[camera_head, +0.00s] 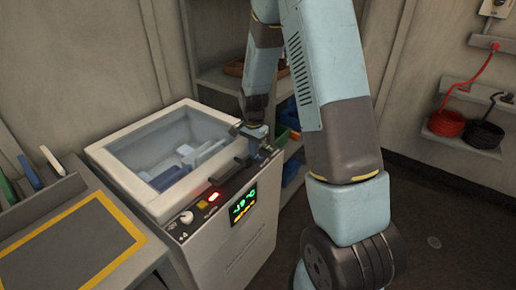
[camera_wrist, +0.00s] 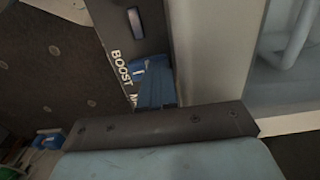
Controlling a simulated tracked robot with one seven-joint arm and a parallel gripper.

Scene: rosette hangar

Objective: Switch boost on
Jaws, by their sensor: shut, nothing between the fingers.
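The chest freezer (camera_head: 235,245) has a dark control panel along its front right edge. The panel also shows in the wrist view (camera_wrist: 112,20). In the wrist view a white BOOST label (camera_wrist: 121,66) is printed on it, with a second word partly hidden. A small blue rectangular part with a pale rim (camera_wrist: 134,21) sits on the panel above the label; I cannot tell if it is the switch. My gripper (camera_wrist: 152,72) is shut and empty beside the label, its blue fingers covering part of the panel. In the head view my gripper (camera_head: 251,134) is over the panel's far end.
The panel carries a knob (camera_head: 185,217), a red light (camera_head: 214,197) and a green display (camera_head: 243,205). The open freezer bin (camera_head: 120,153) holds pale and blue items. A bench (camera_head: 70,250) stands left; shelves (camera_head: 215,80) stand behind. Floor at right is clear.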

